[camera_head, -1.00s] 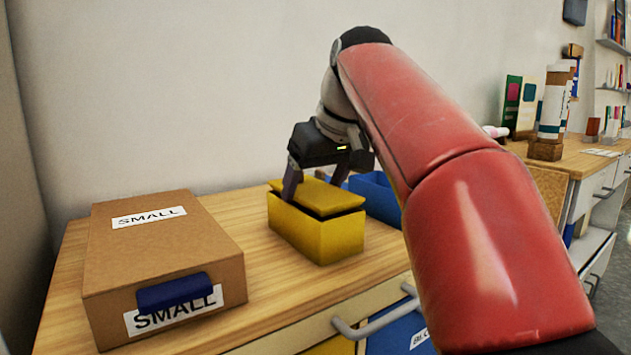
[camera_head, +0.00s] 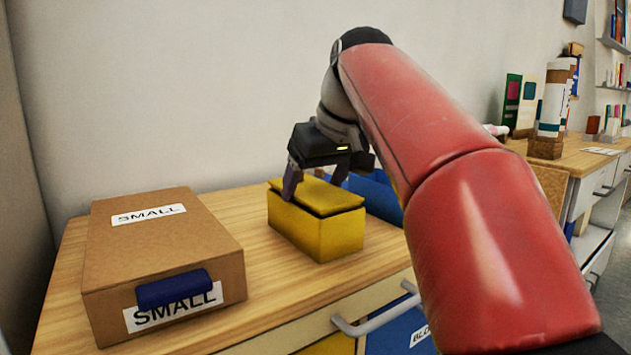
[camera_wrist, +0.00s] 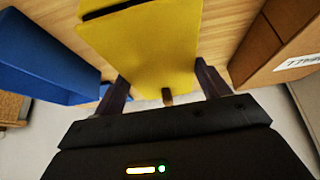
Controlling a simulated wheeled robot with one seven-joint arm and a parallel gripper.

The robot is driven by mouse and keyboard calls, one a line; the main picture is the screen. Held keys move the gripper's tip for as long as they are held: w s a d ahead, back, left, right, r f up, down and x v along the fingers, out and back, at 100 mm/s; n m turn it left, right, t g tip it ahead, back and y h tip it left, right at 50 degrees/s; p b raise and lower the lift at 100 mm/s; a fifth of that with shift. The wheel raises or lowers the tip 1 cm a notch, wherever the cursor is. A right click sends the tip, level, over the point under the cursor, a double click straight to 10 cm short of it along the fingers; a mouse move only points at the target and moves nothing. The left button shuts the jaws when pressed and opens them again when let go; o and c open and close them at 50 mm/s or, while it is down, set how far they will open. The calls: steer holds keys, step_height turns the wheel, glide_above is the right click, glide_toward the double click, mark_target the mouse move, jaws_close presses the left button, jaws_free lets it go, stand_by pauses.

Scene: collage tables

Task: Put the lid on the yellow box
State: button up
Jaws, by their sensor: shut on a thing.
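The yellow box (camera_head: 318,236) stands on the wooden table near the wall. Its yellow lid (camera_head: 322,196) lies over its top, with a dark gap along the front edge, so it does not look fully seated there. My gripper (camera_head: 315,184) is over the back of the box, shut on the lid, with one finger on each side. In the wrist view the lid (camera_wrist: 145,48) sits between the two fingers (camera_wrist: 165,88), with a small brownish knob at its near edge. A dark gap shows at the top of that view.
A cardboard box (camera_head: 165,245) labelled SMALL stands left on the table (camera_head: 262,278). A blue bin (camera_head: 376,194) is close to the right of the yellow box, partly behind my arm. The wall is close behind. Drawer handles (camera_head: 380,315) stick out in front.

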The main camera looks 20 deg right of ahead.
steer(key=shift+f, duration=0.7)
steer(key=o, duration=1.1)
steer(key=shift+c, duration=0.2)
steer(key=shift+d+r, duration=0.1)
steer(key=shift+d+r+p, duration=0.1)
steer(key=shift+r+p, duration=0.85)
steer(key=shift+p, duration=0.05)
step_height(320, 180, up, 3)
steer(key=p, duration=0.3)
steer(key=shift+r, duration=0.2)
steer(key=shift+a+r+p, duration=0.2)
steer(key=shift+r+p, duration=0.15)
steer(key=shift+r, duration=0.7)
